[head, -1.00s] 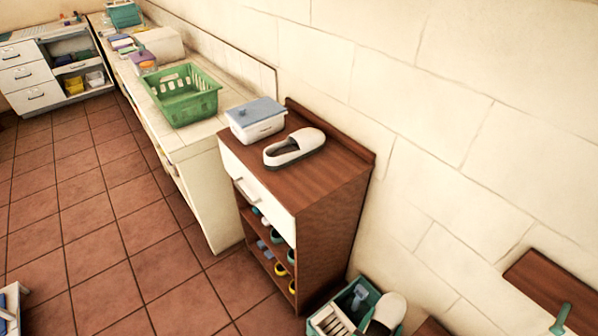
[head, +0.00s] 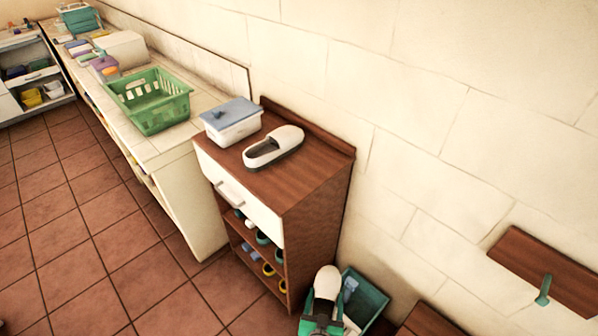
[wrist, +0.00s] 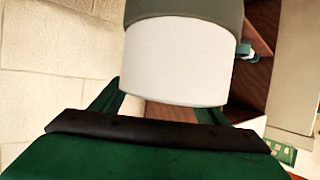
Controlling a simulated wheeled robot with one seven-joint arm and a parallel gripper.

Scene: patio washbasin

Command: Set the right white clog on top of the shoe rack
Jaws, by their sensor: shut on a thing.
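One white clog (head: 278,141) lies on top of the brown shoe rack (head: 312,189), beside a lidded box. A second white clog (head: 328,279) is held by my green gripper (head: 322,313) at the bottom of the head view, in front of the rack's lower right side and by the teal crate. In the wrist view this clog (wrist: 178,62) fills the upper middle, white with a grey-green part at the top. It hides much of the space between the fingers. My gripper is shut on it.
A white box with a blue lid (head: 231,122) stands on the rack's back left; the top's front right is bare. A teal crate (head: 368,299) stands on the floor by the wall. A green basket (head: 153,101) sits on the counter. A hook board (head: 548,270) is at right.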

